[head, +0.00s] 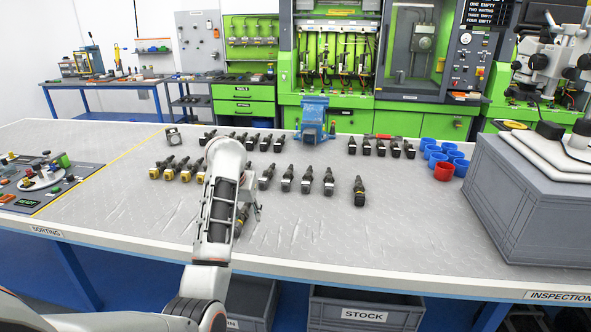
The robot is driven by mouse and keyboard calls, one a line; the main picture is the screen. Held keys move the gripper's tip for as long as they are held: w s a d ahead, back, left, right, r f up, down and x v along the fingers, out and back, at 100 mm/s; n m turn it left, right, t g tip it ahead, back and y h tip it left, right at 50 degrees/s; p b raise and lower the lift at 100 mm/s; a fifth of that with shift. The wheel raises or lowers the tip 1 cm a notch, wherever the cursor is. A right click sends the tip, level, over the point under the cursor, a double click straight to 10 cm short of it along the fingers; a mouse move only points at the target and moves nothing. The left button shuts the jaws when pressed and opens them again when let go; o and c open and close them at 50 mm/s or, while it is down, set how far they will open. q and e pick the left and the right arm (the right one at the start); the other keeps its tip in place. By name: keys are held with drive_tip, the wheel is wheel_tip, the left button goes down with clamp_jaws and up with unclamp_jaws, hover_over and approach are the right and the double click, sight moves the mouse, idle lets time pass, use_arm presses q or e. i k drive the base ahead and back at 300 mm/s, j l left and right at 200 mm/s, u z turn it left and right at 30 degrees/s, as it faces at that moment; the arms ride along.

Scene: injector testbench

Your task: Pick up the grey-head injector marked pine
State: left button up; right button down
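Several grey-head injectors stand in a row across the middle of the table, among them one (267,177), another (287,179) and another (328,181). Any pine marking is too small to read, so I cannot tell which one it is on. My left gripper (246,212) points down near the table, left of and nearer than this row. My own forearm and wrist cover much of it, and its fingers are unclear. A dark, injector-like shape shows beside it, but I cannot tell whether it is held. My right gripper is not in view.
Yellow-head injectors (186,174) stand at left, with darker ones (381,147) behind. A lone injector (359,191) stands to the right. Blue cups (430,145), a red cup (444,171) and a grey crate (530,205) are further right. A blue vise (314,118) stands at the back. The front right table is clear.

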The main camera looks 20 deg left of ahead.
sight(286, 183)
drive_tip(key=i, duration=0.95)
